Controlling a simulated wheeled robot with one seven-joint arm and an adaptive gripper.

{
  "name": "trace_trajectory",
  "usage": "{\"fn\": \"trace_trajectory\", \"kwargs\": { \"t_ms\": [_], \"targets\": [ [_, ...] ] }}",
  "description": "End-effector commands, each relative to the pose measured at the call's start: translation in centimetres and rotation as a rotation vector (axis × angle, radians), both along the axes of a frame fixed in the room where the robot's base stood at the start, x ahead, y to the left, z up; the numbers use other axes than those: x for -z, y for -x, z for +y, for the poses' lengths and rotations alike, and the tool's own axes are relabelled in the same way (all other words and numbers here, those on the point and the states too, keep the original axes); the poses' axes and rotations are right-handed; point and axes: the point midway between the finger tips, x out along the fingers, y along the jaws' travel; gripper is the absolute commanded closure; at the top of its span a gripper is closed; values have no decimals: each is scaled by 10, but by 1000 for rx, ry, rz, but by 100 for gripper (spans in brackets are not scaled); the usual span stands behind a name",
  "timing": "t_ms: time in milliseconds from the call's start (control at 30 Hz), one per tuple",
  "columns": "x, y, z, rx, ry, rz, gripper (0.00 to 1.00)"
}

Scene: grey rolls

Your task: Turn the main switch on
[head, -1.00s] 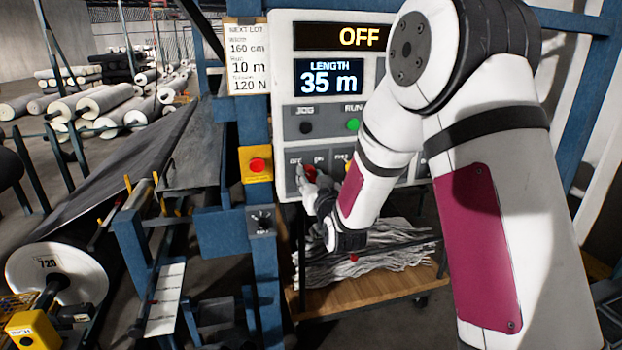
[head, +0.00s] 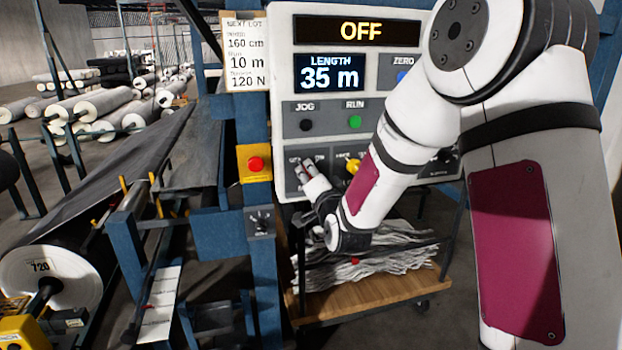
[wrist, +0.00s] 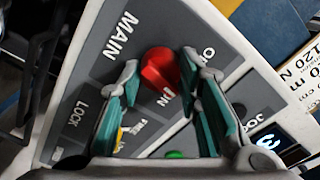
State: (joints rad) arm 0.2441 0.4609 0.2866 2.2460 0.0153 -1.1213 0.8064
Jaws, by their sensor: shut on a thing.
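The main switch is a red knob (wrist: 160,70) on the grey part of the control panel, beside the word MAIN in the wrist view. My gripper (wrist: 160,66) has its green-padded fingers on either side of the knob and is shut on it. In the head view my gripper (head: 307,167) is at the lower left of the panel (head: 283,100) and mostly hides the knob. The display (head: 358,31) at the panel's top reads OFF. Which mark the knob points to is not clear.
A yellow selector (head: 352,166) sits right of my gripper, and a green RUN button (head: 355,122) above it. A red button on a yellow box (head: 256,164) is on the blue post to the left. A wooden cart (head: 385,297) with grey strips stands below.

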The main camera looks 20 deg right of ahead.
Motion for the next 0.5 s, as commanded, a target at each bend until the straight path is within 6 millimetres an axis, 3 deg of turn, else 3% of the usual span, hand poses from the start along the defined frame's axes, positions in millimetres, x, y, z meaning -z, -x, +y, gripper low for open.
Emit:
{"fn": "trace_trajectory", "kwargs": {
  "t_ms": [500],
  "targets": [
    [0,0,-1,2,-450,-1,97]
  ]
}}
